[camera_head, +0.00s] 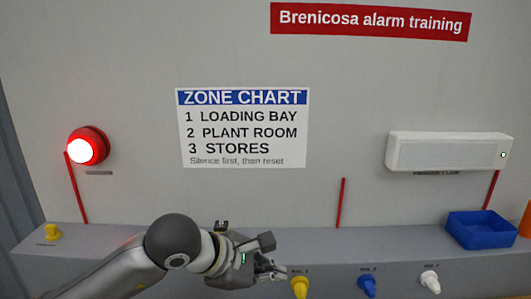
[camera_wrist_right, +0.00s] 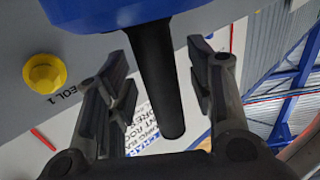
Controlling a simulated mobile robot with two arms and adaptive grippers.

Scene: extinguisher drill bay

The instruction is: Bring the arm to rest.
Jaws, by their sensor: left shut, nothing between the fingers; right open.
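My left arm reaches in from the left in the head view. Its gripper (camera_head: 272,268) is shut and empty, low over the grey ledge (camera_head: 330,240), just left of the yellow knob (camera_head: 300,287). Whether they touch is unclear. My right gripper (camera_wrist_right: 160,90) shows only in the right wrist view, with its two dark fingers apart. A dark rod (camera_wrist_right: 155,80) below a blue body (camera_wrist_right: 120,8) appears between the fingers; I cannot tell what it is, and no finger visibly grips it. A yellow knob (camera_wrist_right: 43,72) marked EOL 1 is left of the fingers.
A blue knob (camera_head: 367,285) and a white knob (camera_head: 430,281) stand right of the left gripper. A blue tray (camera_head: 483,241) is at the right, another yellow knob (camera_head: 53,231) far left. A lit red beacon (camera_head: 92,143), zone chart (camera_head: 243,128) and white unit (camera_head: 448,151) are on the wall.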

